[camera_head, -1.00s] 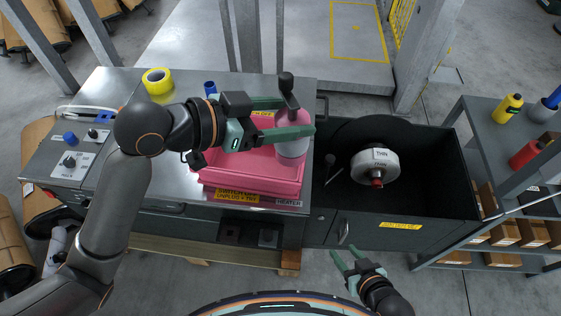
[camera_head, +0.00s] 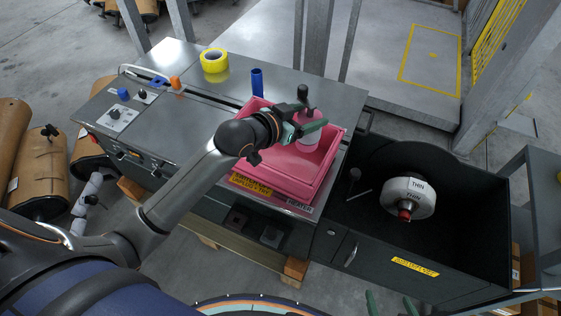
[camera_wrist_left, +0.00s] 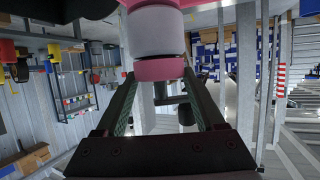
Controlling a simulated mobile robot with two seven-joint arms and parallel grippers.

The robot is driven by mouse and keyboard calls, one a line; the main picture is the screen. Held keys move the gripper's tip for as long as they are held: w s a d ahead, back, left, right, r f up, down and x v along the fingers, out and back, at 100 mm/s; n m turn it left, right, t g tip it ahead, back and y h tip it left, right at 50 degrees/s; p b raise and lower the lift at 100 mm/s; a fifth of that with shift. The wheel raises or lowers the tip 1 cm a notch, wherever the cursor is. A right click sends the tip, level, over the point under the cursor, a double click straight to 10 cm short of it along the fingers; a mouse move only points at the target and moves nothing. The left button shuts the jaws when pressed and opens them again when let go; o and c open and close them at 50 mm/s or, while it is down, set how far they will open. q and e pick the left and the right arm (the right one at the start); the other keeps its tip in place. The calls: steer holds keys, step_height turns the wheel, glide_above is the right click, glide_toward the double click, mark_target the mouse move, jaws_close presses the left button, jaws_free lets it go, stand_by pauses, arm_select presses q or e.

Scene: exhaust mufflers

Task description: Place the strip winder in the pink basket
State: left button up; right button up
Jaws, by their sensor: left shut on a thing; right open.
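The strip winder (camera_head: 309,143), a pink and white round body with a dark handle on top, is over or inside the pink basket (camera_head: 283,182) in the head view. Whether it touches the basket floor cannot be told. My left gripper (camera_head: 312,127) is shut on it near its upper part. In the left wrist view, the winder's white and pink body (camera_wrist_left: 155,38) is close, at the top, beyond the fingers (camera_wrist_left: 158,92). My right gripper (camera_head: 390,304) is open and empty at the bottom edge, only its green fingertips showing.
The basket stands on a metal bench (camera_head: 205,105) near its right front corner. A yellow tape roll (camera_head: 214,60), a blue cylinder (camera_head: 257,82) and an orange item (camera_head: 176,82) stand on the bench. To the right, a dark bin (camera_head: 463,222) holds a white reel (camera_head: 408,198) marked THIN.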

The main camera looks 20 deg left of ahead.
mark_target(297, 144)
arm_select(q)
steer(key=f, duration=0.1)
steer(key=a, duration=0.1)
steer(key=a+f, duration=0.1)
steer(key=shift+w+f+n+y, duration=0.25)
steer(key=shift+f+n+y, duration=0.05)
steer(key=shift+f, duration=0.05)
step_height(297, 144, down, 4)
steer(key=shift+f+b, duration=0.2)
steer(key=shift+b, duration=0.35)
step_height(297, 144, down, 4)
steer(key=shift+b, duration=0.4)
steer(key=shift+f, duration=0.35)
steer(key=o, duration=1.4)
steer(key=shift+c, duration=0.2)
steer(key=shift+o, duration=0.6)
